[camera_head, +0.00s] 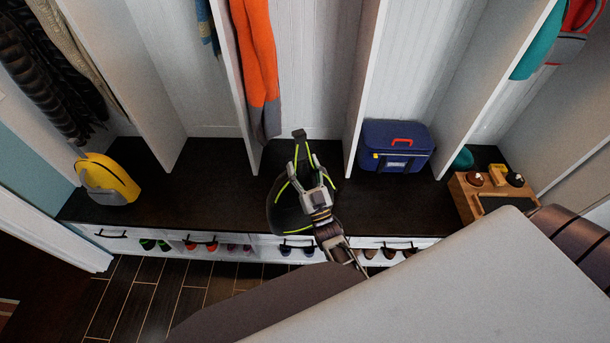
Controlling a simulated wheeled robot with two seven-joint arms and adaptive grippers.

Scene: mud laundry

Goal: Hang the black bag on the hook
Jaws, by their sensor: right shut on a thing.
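The black bag (287,214) with yellow-green trim hangs in front of the middle cubby, above the dark bench (215,192). My right gripper (306,172) is shut on the black bag near its top, and the gripper covers part of it. The bag's dark strap end points up toward the cubby's back wall. I cannot make out an empty hook; hanging clothes cover parts of the cubby walls. My left gripper is not in view.
White dividers (362,85) stand on both sides of the middle cubby. An orange jacket (258,60) hangs at its left. A blue case (394,147), a yellow backpack (108,180) and a wooden box (470,195) sit on the bench. Shoes (200,246) fill low shelves.

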